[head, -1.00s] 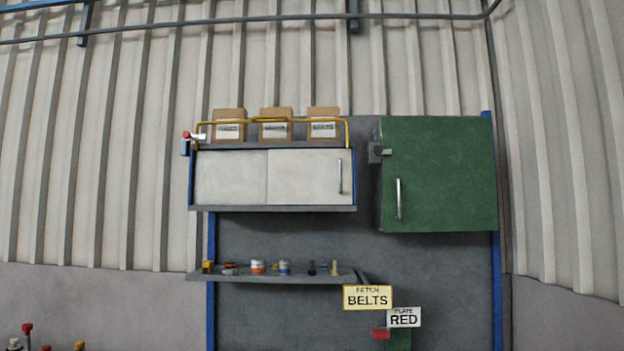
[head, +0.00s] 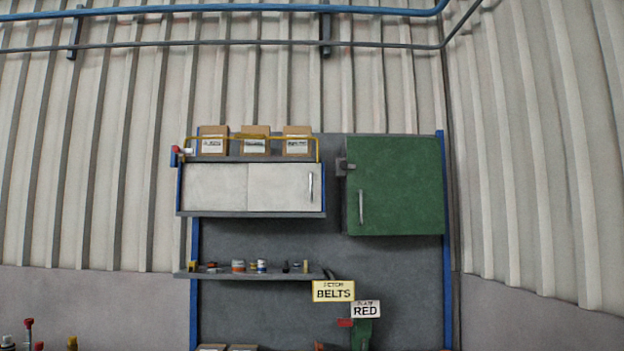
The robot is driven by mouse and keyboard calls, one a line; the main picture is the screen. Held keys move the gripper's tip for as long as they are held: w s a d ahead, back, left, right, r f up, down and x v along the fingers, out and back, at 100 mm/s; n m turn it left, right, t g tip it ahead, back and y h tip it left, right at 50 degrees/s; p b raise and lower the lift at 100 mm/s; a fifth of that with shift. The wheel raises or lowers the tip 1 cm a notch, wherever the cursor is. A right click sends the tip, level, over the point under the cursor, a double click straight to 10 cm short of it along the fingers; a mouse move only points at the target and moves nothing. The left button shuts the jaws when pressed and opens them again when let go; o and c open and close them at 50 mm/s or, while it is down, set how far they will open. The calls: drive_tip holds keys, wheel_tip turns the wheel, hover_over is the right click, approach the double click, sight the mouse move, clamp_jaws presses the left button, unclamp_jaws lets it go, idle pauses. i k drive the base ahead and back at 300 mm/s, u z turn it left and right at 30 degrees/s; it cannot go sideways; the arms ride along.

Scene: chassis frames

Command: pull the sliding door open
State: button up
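A wall cabinet with two pale sliding door panels hangs on a grey back panel in the head view. The right door panel (head: 280,188) carries a vertical silver handle (head: 310,187) near its right edge. The left door panel (head: 215,188) is plain. The two panels together cover the cabinet front, so it appears shut and its inside is hidden. My gripper is not in view, and nothing touches the handle.
A green cabinet (head: 395,185) with its own handle hangs to the right. Several boxes (head: 255,140) stand behind a yellow rail above the sliding doors. A shelf (head: 250,275) with small items lies below.

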sight(272, 186)
drive_tip(key=z, duration=0.05)
drive_tip(key=k, duration=0.6)
drive_tip(key=u, duration=1.1)
drive_tip(key=i, duration=1.45)
drive_tip(key=z, duration=0.7)
drive_tip(key=i, duration=0.45)
drive_tip(key=z, duration=0.4)
